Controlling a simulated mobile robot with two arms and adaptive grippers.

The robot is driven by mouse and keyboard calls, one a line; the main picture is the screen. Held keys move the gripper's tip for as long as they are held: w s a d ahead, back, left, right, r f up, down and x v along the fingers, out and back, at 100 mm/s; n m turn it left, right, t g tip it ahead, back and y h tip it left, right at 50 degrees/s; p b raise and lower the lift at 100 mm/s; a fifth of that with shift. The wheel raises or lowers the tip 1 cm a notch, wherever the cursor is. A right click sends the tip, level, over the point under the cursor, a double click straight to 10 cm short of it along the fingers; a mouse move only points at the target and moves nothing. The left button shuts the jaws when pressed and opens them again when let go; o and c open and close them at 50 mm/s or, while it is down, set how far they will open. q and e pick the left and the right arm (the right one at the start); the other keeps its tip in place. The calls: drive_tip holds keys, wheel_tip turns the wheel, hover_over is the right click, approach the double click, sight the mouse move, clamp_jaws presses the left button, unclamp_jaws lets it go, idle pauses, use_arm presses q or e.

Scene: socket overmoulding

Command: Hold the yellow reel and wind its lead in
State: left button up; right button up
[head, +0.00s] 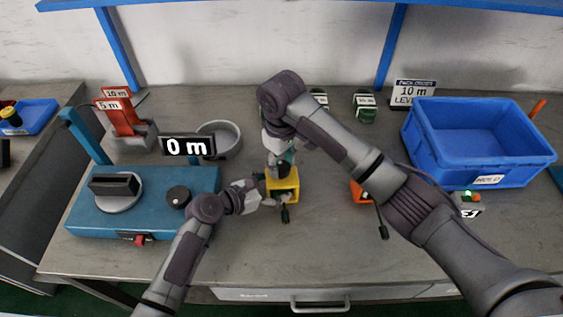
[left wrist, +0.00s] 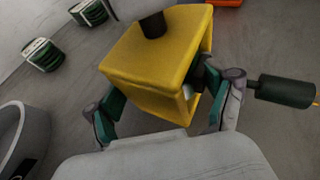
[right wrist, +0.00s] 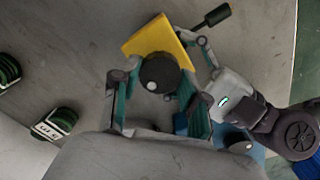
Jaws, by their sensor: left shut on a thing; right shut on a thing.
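The yellow reel (head: 291,184) stands on the bench in front of me; it is a yellow box frame that also shows in the left wrist view (left wrist: 150,58). My left gripper (left wrist: 165,108) is shut on its body from the side. My right gripper (right wrist: 158,92) comes from above, shut on the dark round knob (right wrist: 158,73) on the reel's top. A black plug-like end (left wrist: 285,91) sticks out at the reel's near side, with a bit of orange lead at its tip. The inside of the reel is mostly hidden.
An orange reel (head: 357,192) lies to the right, partly behind my right arm. A blue machine (head: 130,222) with a display reading "0 m" (head: 188,146) stands left. A grey round bowl (head: 228,140), green coils (head: 365,108) and a blue bin (head: 480,140) are further back.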

drive_tip(key=m, duration=0.4)
drive_tip(key=shift+m, duration=0.3)
drive_tip(key=m, duration=1)
drive_tip(key=shift+d+m, duration=0.1)
drive_tip(key=shift+m, duration=0.3)
drive_tip(key=m, duration=0.4)
idle(0.6)
drive_tip(key=o, duration=1.1)
drive_tip(key=shift+o, duration=0.2)
